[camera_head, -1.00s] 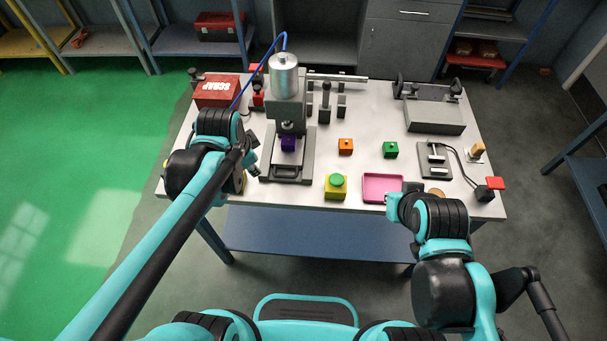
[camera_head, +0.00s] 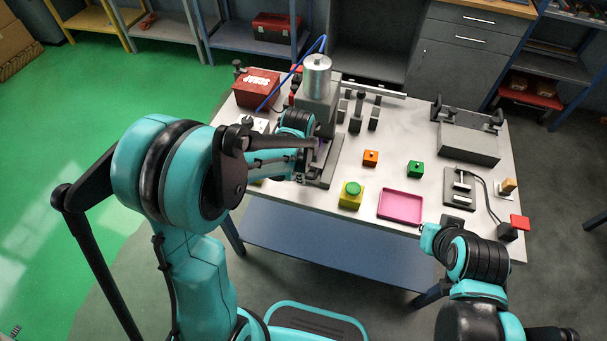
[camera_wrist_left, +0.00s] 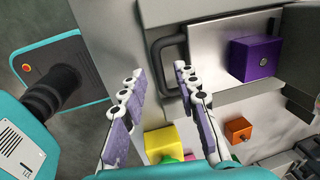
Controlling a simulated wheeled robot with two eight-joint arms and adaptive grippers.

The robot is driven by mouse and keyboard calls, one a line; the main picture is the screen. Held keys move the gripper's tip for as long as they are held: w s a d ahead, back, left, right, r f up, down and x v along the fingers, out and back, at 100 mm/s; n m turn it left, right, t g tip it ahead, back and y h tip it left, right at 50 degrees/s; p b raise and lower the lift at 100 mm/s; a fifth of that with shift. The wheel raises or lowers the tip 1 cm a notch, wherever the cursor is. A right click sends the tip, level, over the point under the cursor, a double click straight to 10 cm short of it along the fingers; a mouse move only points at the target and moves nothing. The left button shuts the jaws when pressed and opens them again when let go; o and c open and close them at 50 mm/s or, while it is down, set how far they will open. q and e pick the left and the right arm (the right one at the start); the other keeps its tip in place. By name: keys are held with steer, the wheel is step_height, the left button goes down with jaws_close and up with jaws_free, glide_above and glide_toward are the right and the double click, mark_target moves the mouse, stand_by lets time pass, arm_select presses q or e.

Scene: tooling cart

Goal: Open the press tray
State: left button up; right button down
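The press (camera_head: 317,95) stands at the left of the table. Its metal tray (camera_wrist_left: 212,75) shows in the left wrist view with a dark U-shaped handle (camera_wrist_left: 160,62) at its near edge and a purple block (camera_wrist_left: 255,58) on it. In the head view my left arm hides most of the tray. My left gripper (camera_wrist_left: 155,72) is open, its two fingers apart and empty. The handle lies just beyond the fingertips, close to the right finger; I cannot tell whether they touch. My right gripper (camera_head: 431,236) is by the front right table edge, its fingers not clear.
A yellow block with a green button (camera_head: 350,195) and a pink tray (camera_head: 401,206) lie right of the press. Orange (camera_head: 370,158) and green (camera_head: 415,169) blocks sit behind them. A red scrap box (camera_head: 257,88) is at the back left.

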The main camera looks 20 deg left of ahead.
arm_select(q)
steer(key=shift+f, duration=0.35)
jaws_close()
steer(key=s, duration=1.1)
steer(key=shift+a, duration=0.2)
jaws_free()
steer(key=shift+r, duration=0.1)
